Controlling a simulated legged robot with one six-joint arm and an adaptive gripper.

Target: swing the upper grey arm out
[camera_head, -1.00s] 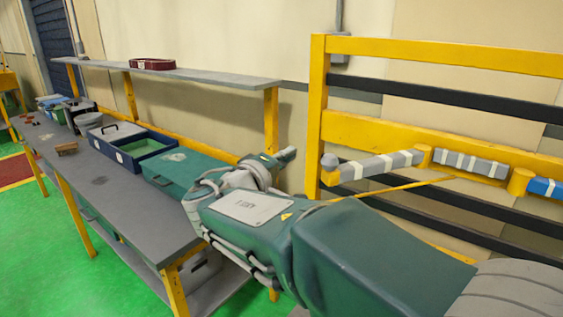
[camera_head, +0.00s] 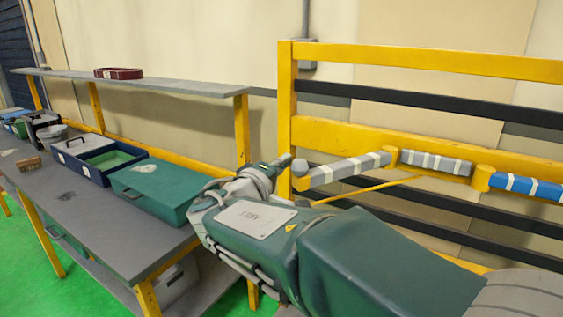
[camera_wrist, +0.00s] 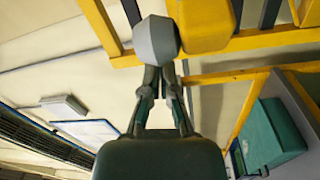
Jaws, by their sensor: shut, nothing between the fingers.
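A grey arm with white bands (camera_head: 345,168) lies along the yellow rack, between a faceted grey end knob (camera_head: 300,168) and a yellow joint (camera_head: 391,157). A second grey banded length (camera_head: 435,163) continues to the right, then a blue one (camera_head: 530,187). My gripper (camera_head: 287,160) is at the knob's left. In the wrist view my gripper (camera_wrist: 160,73) has its fingers together and empty, with the grey knob (camera_wrist: 157,40) just beyond the tips. I cannot tell whether they touch. A yellow block (camera_wrist: 205,25) is beside the knob.
The yellow rack (camera_head: 430,137) with black rails stands before the wall. A grey workbench (camera_head: 110,225) at left holds a green case (camera_head: 160,187) and a blue tray (camera_head: 70,160). A shelf (camera_head: 180,85) with a dark red ring (camera_head: 118,73) is above. Green floor is free at lower left.

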